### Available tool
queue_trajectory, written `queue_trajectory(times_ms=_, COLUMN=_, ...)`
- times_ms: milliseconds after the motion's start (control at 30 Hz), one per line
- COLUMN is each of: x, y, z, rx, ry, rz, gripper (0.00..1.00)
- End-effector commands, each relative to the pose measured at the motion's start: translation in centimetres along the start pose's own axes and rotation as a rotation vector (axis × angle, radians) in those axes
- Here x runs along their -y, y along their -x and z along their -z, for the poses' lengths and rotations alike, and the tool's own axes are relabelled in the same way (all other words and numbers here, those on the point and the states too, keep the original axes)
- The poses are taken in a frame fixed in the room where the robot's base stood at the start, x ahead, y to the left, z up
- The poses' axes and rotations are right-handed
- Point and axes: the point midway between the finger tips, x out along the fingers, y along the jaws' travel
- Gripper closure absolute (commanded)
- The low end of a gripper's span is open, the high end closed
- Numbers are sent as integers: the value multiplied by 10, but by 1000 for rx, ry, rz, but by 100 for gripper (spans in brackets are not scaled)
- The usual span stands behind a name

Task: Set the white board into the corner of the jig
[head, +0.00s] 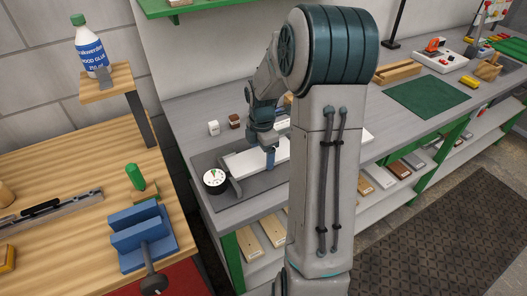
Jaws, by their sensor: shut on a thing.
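The white board (240,163) is a long, pale, flat piece over a dark grey plate (205,161) on the grey bench. It runs from near the dial gauge toward the right, and my arm hides its middle. My gripper (270,160) points down at the board's near part and is shut on it; only one blue finger shows clearly. I cannot tell whether the board touches the plate. No jig corner can be made out clearly; the plate may be the jig's base.
A round dial gauge (215,178) stands at the plate's left front. A white block (213,128) and a brown block (234,121) sit behind the plate. A wooden bench (75,170) with a blue vise (145,236) is at left. A green mat (427,96) lies farther right.

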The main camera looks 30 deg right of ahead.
Motion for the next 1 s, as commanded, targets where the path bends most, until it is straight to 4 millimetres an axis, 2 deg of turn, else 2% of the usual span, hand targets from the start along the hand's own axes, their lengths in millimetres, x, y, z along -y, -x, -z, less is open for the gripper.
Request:
queue_trajectory(times_ms=33, x=-2, y=0, z=4, rx=-5, ry=4, rz=-4, gripper=51)
queue_trajectory(times_ms=767, x=-2, y=-1, z=9, rx=-7, ry=7, rz=-3, gripper=51)
queue_trajectory(times_ms=800, x=-2, y=-1, z=9, rx=-7, ry=7, rz=-3, gripper=12)
queue_trajectory(times_ms=833, x=-2, y=-1, z=9, rx=-7, ry=7, rz=-3, gripper=4)
queue_trajectory(times_ms=867, x=-2, y=-1, z=8, rx=-6, ry=7, rz=-2, gripper=0)
queue_trajectory(times_ms=1000, x=0, y=-1, z=3, rx=-4, ry=-1, rz=-2, gripper=0)
